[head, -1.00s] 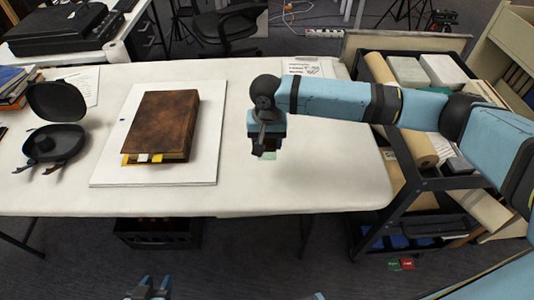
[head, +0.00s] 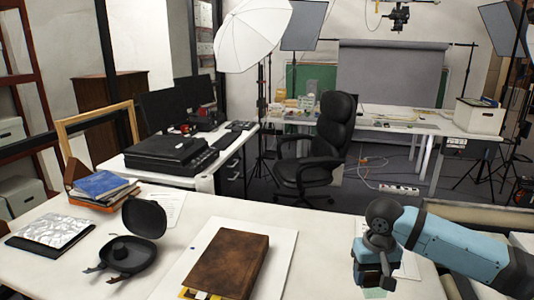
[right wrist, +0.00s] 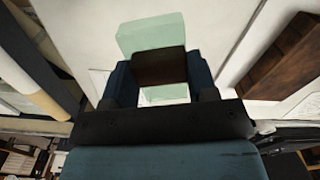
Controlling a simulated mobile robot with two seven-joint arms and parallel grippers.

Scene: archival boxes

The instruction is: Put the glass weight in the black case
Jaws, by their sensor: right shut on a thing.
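The glass weight is a pale green, see-through block (right wrist: 150,35) between the fingers of my right gripper (right wrist: 160,78) in the right wrist view; a dark brown band crosses it. In the head view my right gripper (head: 372,280) points down over the white table, right of the brown book, and a little of the green glass weight (head: 374,293) shows under it. The black case (head: 128,256) lies open on the table at the left, its round lid (head: 144,218) raised at the back. A round dark knob stands inside it. My left gripper is out of view.
A brown book (head: 228,265) lies on a white board (head: 275,262) between the case and my right gripper. A silvery flat book (head: 50,232) and a box of books (head: 100,187) sit left of and behind the case. Bare table shows right of the board.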

